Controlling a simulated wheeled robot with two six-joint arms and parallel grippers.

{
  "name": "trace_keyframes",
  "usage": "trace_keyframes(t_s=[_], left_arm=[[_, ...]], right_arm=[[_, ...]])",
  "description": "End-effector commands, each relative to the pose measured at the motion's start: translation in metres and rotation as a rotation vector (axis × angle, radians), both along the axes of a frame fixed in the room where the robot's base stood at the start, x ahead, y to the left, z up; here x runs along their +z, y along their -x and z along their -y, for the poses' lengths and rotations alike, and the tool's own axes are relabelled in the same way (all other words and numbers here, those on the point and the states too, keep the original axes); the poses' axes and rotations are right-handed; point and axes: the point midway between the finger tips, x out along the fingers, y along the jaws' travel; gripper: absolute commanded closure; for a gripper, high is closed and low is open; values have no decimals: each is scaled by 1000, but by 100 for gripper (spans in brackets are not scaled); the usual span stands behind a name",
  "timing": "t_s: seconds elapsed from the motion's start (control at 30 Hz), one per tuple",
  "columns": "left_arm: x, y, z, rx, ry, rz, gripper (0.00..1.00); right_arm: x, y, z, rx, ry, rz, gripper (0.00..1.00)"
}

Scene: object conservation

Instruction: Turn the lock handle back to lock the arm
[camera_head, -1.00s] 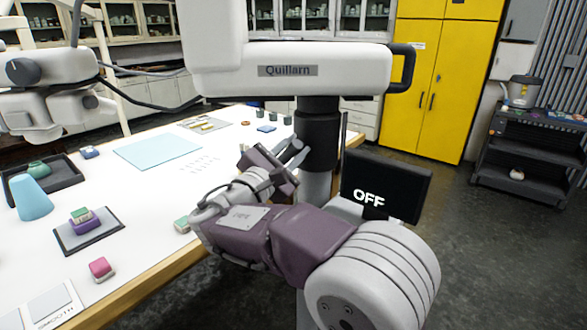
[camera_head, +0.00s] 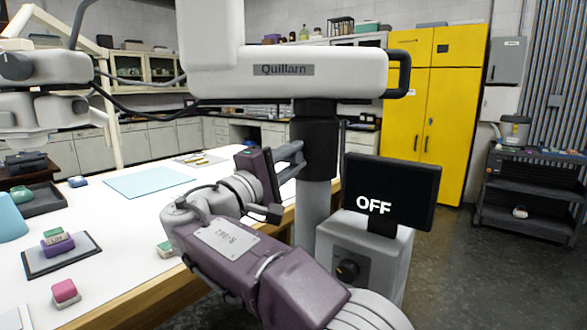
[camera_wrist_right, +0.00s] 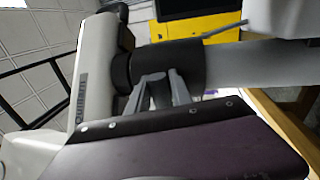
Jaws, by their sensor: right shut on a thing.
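The white Quillarn arm (camera_head: 290,70) spans the top of the head view on a grey post (camera_head: 315,210) with a black collar (camera_head: 316,140). My right gripper (camera_head: 292,153) reaches the collar from the left. In the right wrist view my right gripper (camera_wrist_right: 164,88) is shut on a small grey lock handle (camera_wrist_right: 161,93) beside the black collar (camera_wrist_right: 185,66). The handle is mostly hidden by the fingers, so its exact angle cannot be told. My left gripper is not in view.
A black screen reading OFF (camera_head: 390,188) stands right of the post, above a grey box with a knob (camera_head: 347,270). The white table (camera_head: 120,235) on the left carries a blue mat (camera_head: 148,182) and small blocks. A yellow cabinet (camera_head: 435,120) stands behind.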

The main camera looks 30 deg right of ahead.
Motion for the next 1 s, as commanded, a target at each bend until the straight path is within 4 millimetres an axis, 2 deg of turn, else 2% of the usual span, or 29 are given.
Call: trace_keyframes(t_s=[0.2,0.77,0.8,0.83,1.0], left_arm=[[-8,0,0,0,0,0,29],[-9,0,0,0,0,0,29],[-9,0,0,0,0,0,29],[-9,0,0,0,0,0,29],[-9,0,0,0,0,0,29]], right_arm=[[3,0,0,4,-18,68,100],[4,0,0,5,-26,89,100],[4,0,0,5,-26,89,63],[3,0,0,5,-27,88,55],[2,0,0,3,-28,84,55]])
